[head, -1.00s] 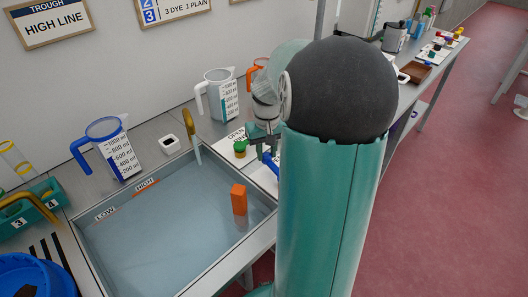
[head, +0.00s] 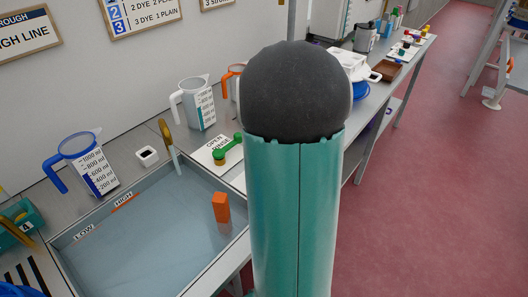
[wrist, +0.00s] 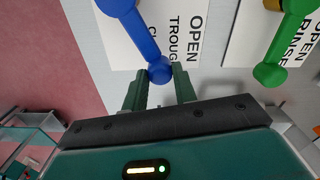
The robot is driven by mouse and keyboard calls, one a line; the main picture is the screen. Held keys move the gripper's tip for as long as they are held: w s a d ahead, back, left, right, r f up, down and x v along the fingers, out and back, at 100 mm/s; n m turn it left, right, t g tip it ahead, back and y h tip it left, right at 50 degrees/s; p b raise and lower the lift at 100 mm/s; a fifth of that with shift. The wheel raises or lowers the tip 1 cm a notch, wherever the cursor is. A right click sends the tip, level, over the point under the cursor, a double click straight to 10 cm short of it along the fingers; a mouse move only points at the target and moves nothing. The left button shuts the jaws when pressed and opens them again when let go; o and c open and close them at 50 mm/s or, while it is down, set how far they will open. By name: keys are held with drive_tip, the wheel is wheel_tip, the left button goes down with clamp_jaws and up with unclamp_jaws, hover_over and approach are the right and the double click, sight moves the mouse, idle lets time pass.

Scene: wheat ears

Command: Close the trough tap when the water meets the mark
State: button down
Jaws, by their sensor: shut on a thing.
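The trough (head: 185,291) holds clear bluish water (head: 150,235). HIGH (head: 123,198) and LOW (head: 84,232) labels sit on its far wall, with an orange mark by HIGH. The waterline is close to the orange mark; I cannot tell whether it touches. A gold spout (head: 165,131) at the far edge has a pale stream below it. The blue tap lever (wrist: 143,32) lies over a card reading OPEN and TROUGH. My gripper (wrist: 160,88) is shut on the lever's round end; in the head view my arm hides both.
A green lever (head: 231,147) stands beside the blue one, over the OPEN RINSE card (head: 213,154). An orange block (head: 221,207) stands in the water.

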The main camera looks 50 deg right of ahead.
drive_tip(key=s+m, duration=0.2)
drive_tip(key=shift+d+m, duration=0.3)
drive_tip(key=shift+d, duration=0.1)
drive_tip(key=shift+s+d+m, duration=0.15)
drive_tip(key=shift+s+m, duration=0.9)
drive_tip(key=shift+m, duration=0.35)
drive_tip(key=c, duration=1.1)
unclamp_jaws()
drive_tip(key=shift+s, duration=0.1)
drive_tip(key=shift+r, duration=0.1)
drive_tip(key=shift+r, duration=0.35)
wheel_tip(320, 180, up, 13)
